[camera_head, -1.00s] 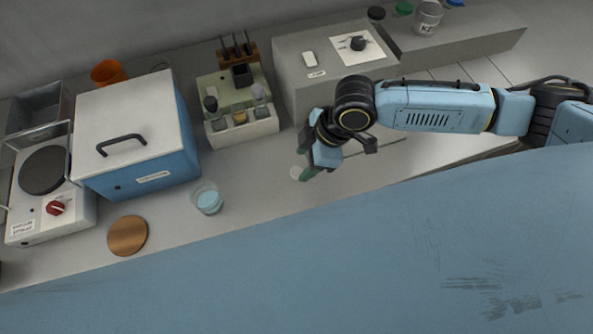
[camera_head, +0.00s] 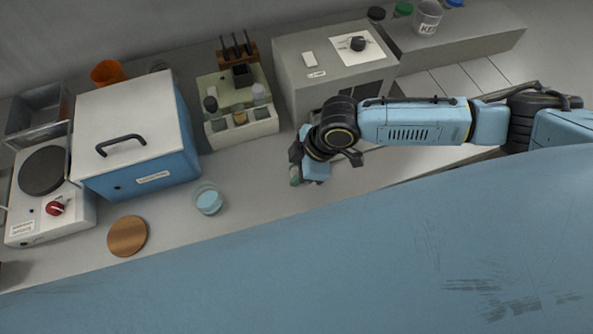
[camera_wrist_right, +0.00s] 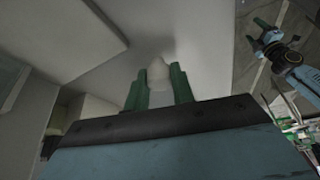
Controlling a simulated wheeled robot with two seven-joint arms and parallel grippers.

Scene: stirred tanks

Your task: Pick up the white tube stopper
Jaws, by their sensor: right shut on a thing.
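The white tube stopper (camera_wrist_right: 158,76) shows in the right wrist view as a pale piece with a rounded tip, between the two green fingers of my right gripper (camera_wrist_right: 160,88). The right gripper is shut on it. In the head view the right gripper (camera_head: 295,177) is over the bench, right of the clear dish, and the stopper is hidden or too small to make out there. My left gripper (camera_wrist_right: 256,32) shows small at the upper right of the right wrist view, with its green fingers apart and nothing visible between them.
The clear dish (camera_head: 208,199) and a copper-brown disc (camera_head: 127,236) lie on the bench. A blue box with a white lid (camera_head: 135,120), a hotplate (camera_head: 42,170), a tube rack (camera_head: 242,127) and a grey unit (camera_head: 320,70) stand behind. The bench front between the dish and right gripper is clear.

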